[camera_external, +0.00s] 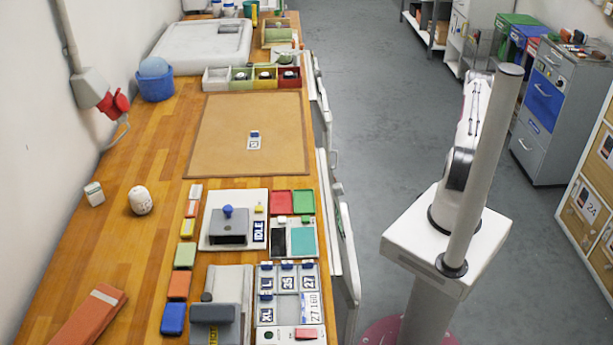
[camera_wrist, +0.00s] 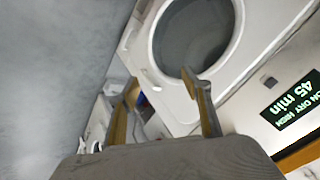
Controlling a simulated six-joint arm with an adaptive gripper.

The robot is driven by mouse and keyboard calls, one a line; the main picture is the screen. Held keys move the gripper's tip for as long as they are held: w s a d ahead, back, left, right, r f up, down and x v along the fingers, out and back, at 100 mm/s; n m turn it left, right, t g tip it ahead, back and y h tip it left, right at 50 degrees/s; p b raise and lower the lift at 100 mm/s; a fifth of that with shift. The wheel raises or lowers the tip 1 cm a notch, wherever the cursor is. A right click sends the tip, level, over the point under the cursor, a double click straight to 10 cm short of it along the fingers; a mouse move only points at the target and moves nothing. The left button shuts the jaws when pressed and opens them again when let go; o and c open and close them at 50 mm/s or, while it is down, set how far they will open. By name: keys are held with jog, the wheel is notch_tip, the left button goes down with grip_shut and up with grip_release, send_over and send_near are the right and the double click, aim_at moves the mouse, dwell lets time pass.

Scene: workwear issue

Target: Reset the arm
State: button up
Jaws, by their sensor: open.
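My arm stands on its white pedestal to the right of the bench in the external view. Its upper links are folded upward, partly hidden behind a grey post. My gripper does not show clearly in that view. In the wrist view, my gripper (camera_wrist: 162,92) is open, with two tan-edged fingers apart and nothing between them. Beyond the fingers are a white machine with a round door (camera_wrist: 192,35) and a dark display reading "45 min" (camera_wrist: 292,102).
The wooden bench (camera_external: 115,225) runs along the left. A brown mat (camera_external: 215,125) holds a small white tag (camera_external: 254,142). Trays of tags (camera_external: 290,292) and a grey press (camera_external: 228,225) sit nearer. Drawers (camera_external: 548,105) stand at right. The grey floor between is clear.

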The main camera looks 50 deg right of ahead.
jog(key=s+d+r+m+g+h, duration=0.1)
jog(key=s+d+r+g+h, duration=0.15)
jog(key=d, duration=0.35)
jog(key=s+d+r+g+h, duration=0.2)
jog(key=s+d+r+g, duration=0.1)
jog(key=d, duration=0.2)
notch_tip(320, 180, up, 14)
jog(key=w+d+m+g+h, duration=0.2)
jog(key=w+a+r+n+t, duration=0.1)
jog(key=w+a+r+t, duration=0.1)
jog(key=a+r, duration=1)
jog(key=w+a+r+n+t, duration=0.2)
jog(key=a+r+t, duration=0.3)
jog(key=a+r, duration=0.8)
jog(key=shift+w+r+y, duration=0.25)
jog(key=shift+r+y, duration=0.2)
jog(key=shift+r, duration=2.35)
jog(key=shift+t, duration=0.25)
